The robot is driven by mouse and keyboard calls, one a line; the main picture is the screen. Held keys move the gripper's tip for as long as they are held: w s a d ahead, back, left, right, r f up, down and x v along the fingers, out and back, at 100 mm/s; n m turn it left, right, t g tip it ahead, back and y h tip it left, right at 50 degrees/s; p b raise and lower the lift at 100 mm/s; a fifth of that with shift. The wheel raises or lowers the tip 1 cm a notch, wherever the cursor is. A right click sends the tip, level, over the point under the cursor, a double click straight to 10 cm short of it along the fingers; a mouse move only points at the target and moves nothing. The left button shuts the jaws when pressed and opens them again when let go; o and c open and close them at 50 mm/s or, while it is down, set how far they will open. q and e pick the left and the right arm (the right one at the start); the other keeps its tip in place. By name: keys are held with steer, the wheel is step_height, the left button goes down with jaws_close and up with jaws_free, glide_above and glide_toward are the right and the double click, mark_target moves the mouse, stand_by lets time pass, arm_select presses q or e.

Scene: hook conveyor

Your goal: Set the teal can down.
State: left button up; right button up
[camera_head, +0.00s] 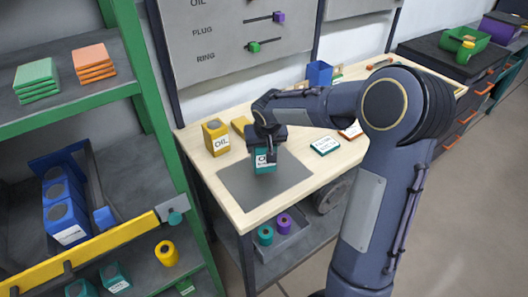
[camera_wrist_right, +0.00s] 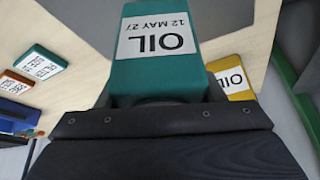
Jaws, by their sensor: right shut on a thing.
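The teal can (camera_head: 265,163) is labelled OIL and is over the grey mat (camera_head: 243,187) on the wooden workbench (camera_head: 225,163). I cannot tell whether its base touches the mat. My right gripper (camera_head: 268,150) is shut on the can from above. In the right wrist view the teal can (camera_wrist_right: 158,60) sits between the jaws, its white label facing the camera and reading upside down with a date. My left gripper is not in view.
A yellow OIL can (camera_head: 214,138) stands left of the mat. Flat teal (camera_head: 325,146) and orange (camera_head: 351,131) boxes and a blue bin (camera_head: 319,73) lie to the right and behind. A green shelf rack (camera_head: 166,110) stands left. The mat's front is clear.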

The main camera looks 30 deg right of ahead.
steer(key=shift+w+d+f, duration=0.1)
steer(key=shift+d+f, duration=0.05)
steer(key=shift+f, duration=1.55)
steer(key=shift+f, duration=0.1)
steer(key=shift+f+b, duration=0.1)
steer(key=shift+b, duration=0.2)
steer(key=o, duration=1.3)
steer(key=shift+r+p, duration=0.3)
steer(key=shift+r, duration=0.1)
steer(key=v, duration=1.1)
steer(key=s+a+y, duration=0.1)
steer(key=s+a, duration=0.2)
steer(key=s, duration=0.5)
steer(key=s+a+f+n+y, duration=0.1)
steer(key=s+a, duration=0.3)
steer(key=s, duration=0.5)
steer(key=s+a+n+t+y, duration=0.1)
steer(key=s+a+y, duration=0.2)
steer(key=s, duration=0.5)
steer(key=shift+s+a+f+b, duration=0.2)
steer(key=shift+f+b, duration=0.1)
steer(key=shift+b, duration=0.05)
